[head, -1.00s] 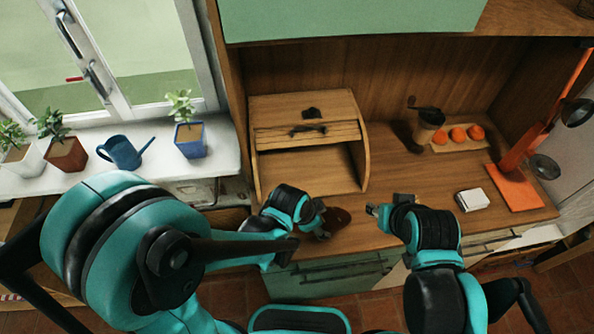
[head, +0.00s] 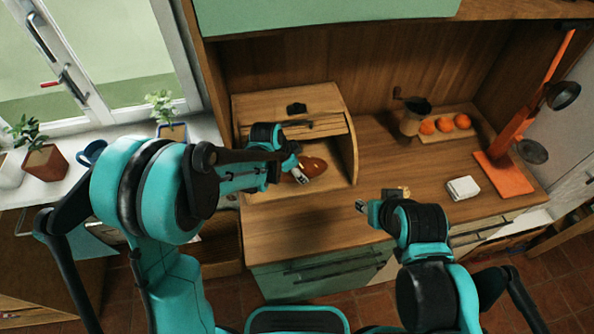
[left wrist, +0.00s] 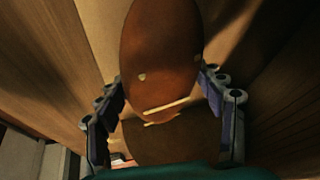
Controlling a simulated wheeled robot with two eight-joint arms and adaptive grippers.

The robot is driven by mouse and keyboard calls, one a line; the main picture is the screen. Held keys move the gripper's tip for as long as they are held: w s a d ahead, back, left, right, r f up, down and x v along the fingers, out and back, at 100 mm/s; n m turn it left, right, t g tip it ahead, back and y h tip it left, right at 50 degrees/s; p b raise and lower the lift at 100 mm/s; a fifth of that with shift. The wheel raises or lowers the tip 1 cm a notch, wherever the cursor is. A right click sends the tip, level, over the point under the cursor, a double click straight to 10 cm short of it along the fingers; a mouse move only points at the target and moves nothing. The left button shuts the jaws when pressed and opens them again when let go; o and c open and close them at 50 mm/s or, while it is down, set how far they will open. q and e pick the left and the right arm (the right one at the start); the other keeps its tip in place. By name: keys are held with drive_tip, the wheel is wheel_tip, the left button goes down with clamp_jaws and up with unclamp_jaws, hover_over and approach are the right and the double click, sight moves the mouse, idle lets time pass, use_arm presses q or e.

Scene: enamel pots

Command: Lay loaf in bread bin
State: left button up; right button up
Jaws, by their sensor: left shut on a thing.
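The brown loaf (head: 314,167) is at the open mouth of the wooden bread bin (head: 352,150), toward its right half. In the head view my left gripper (head: 303,174) is shut on the loaf, with the arm crossing the bin's left front. The left wrist view shows the loaf (left wrist: 160,60) between the two fingers. Whether the loaf touches the bin floor I cannot tell. The bin's roll lid is up. My right gripper (head: 362,206) is over the counter to the right of the bin, empty; its jaws are too small to judge.
On the counter, a coffee grinder (head: 412,115) and a board with several oranges (head: 445,124) stand at the back right. A white folded item (head: 463,188) and an orange lamp (head: 510,170) are farther right. The counter between bin and white item is mostly clear.

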use_arm(q)
drive_tip(key=shift+s+f, duration=0.1)
drive_tip(key=shift+f, duration=0.5)
drive_tip(key=shift+s+r, duration=0.1)
drive_tip(key=shift+r, duration=0.05)
drive_tip(key=shift+f, duration=0.25)
drive_tip(key=o, duration=1.5)
drive_tip(key=shift+r, duration=0.1)
